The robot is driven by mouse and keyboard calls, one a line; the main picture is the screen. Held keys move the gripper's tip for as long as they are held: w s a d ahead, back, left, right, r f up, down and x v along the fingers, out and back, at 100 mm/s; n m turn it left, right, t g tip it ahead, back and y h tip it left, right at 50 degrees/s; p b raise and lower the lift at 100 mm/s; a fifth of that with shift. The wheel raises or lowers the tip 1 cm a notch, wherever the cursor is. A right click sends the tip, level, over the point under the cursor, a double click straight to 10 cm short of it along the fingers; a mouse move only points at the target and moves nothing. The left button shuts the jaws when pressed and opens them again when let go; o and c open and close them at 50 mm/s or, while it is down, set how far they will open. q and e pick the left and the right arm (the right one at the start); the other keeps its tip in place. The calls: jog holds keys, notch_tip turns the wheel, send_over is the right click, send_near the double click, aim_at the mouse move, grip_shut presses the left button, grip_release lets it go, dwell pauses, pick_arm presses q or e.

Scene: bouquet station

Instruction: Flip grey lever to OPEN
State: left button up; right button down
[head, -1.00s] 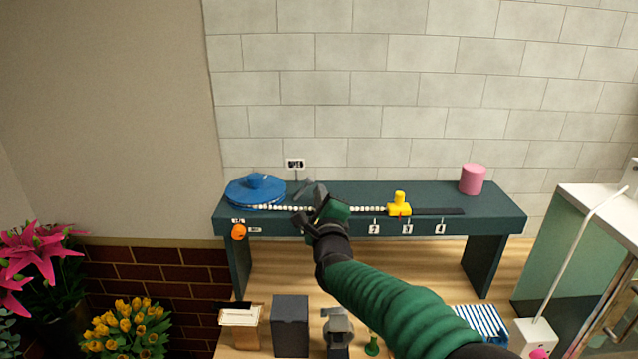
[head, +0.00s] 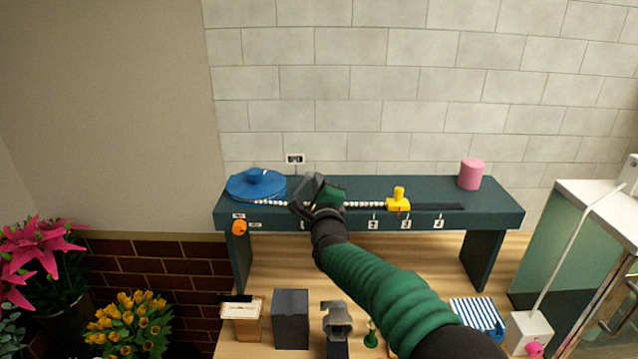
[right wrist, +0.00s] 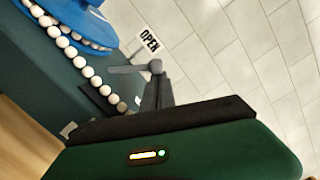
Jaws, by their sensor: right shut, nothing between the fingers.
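The grey lever (right wrist: 128,69) shows in the right wrist view as a short bar with a rounded knob, just below the OPEN label (right wrist: 149,40). My right gripper (right wrist: 159,86) is shut and empty, its fingertips close to the knob; I cannot tell whether they touch. In the head view the OPEN label (head: 295,158) stands at the back of the dark green bench (head: 355,187). My right gripper (head: 304,194) is in front of it over the bench and hides most of the lever. My left gripper is not in view.
A blue round lid (head: 256,185) lies left of the gripper, with a string of white beads (head: 362,204) running right to a yellow block (head: 398,201). A pink cylinder (head: 471,174) stands at the bench's right end. An orange knob (head: 239,228) is on the front edge.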

aim_at(307, 174)
jog(key=shift+r, duration=0.15)
jog(key=shift+a+r+n+p, duration=0.4)
jog(key=shift+n+p, duration=0.2)
jog(key=shift+n, duration=0.2)
jog(key=shift+a+r+n+p, duration=0.4)
jog(key=shift+n+p, duration=0.2)
jog(key=shift+n, duration=0.2)
jog(key=shift+a+r+n+g+p, duration=0.3)
jog(key=shift+a+n+p, duration=0.25)
jog(key=shift+n+p, duration=0.35)
jog(key=shift+f+b, duration=0.2)
jog(key=shift+b, duration=0.1)
jog(key=shift+f, duration=0.1)
